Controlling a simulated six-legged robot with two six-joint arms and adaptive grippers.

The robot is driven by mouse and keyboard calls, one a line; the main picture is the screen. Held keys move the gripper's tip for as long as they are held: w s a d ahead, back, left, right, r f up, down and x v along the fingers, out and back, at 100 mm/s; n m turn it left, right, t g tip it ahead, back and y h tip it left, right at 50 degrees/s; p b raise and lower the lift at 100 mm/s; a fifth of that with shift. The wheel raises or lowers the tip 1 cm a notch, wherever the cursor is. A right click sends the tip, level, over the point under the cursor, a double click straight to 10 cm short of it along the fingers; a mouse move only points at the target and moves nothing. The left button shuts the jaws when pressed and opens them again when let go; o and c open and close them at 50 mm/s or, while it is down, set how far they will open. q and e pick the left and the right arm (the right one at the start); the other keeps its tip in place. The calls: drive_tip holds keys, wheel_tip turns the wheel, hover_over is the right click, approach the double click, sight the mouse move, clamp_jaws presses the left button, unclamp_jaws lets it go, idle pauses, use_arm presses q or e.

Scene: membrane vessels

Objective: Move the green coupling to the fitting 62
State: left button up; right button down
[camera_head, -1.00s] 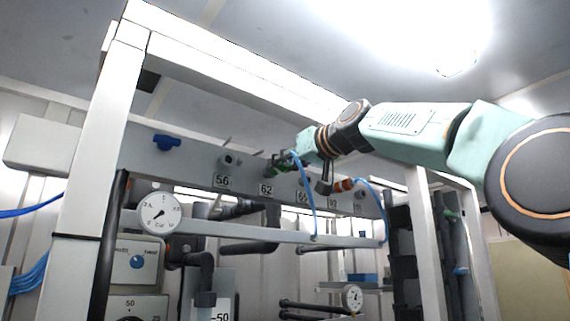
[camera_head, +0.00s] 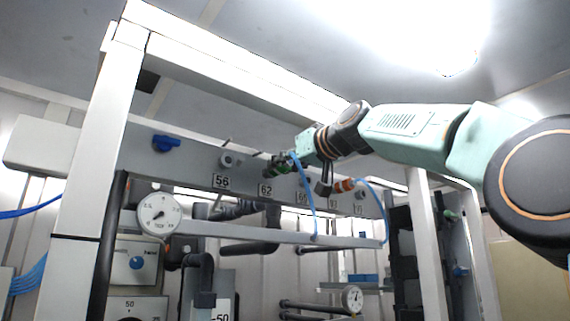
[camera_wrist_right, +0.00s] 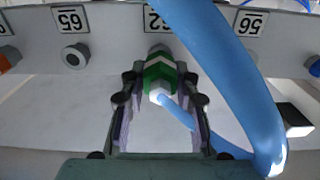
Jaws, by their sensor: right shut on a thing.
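The green coupling (camera_wrist_right: 152,84) is between the fingers of my right gripper (camera_wrist_right: 161,78) in the right wrist view, with a blue hose running from it. The gripper is shut on it. The coupling's far end lines up with the grey fitting 62 (camera_wrist_right: 157,48) on the panel; I cannot tell whether it is fully seated. The hose partly covers the label above. In the head view my right gripper (camera_head: 281,165) is at the panel above the label 62 (camera_head: 266,189), and the coupling is mostly hidden by the fingers. My left gripper is not in view.
The grey panel carries a bare fitting 56 (camera_head: 229,160) to the left and fitting 65 (camera_wrist_right: 75,56) on the other side. An orange coupling (camera_head: 345,185) with a blue hose sits further right.

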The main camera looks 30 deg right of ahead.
drive_tip(key=shift+w+a+p, duration=0.1)
drive_tip(key=shift+w+p, duration=0.25)
drive_tip(key=shift+w, duration=0.15)
drive_tip(key=c, duration=1.2)
unclamp_jaws()
drive_tip(key=shift+o, duration=1.4)
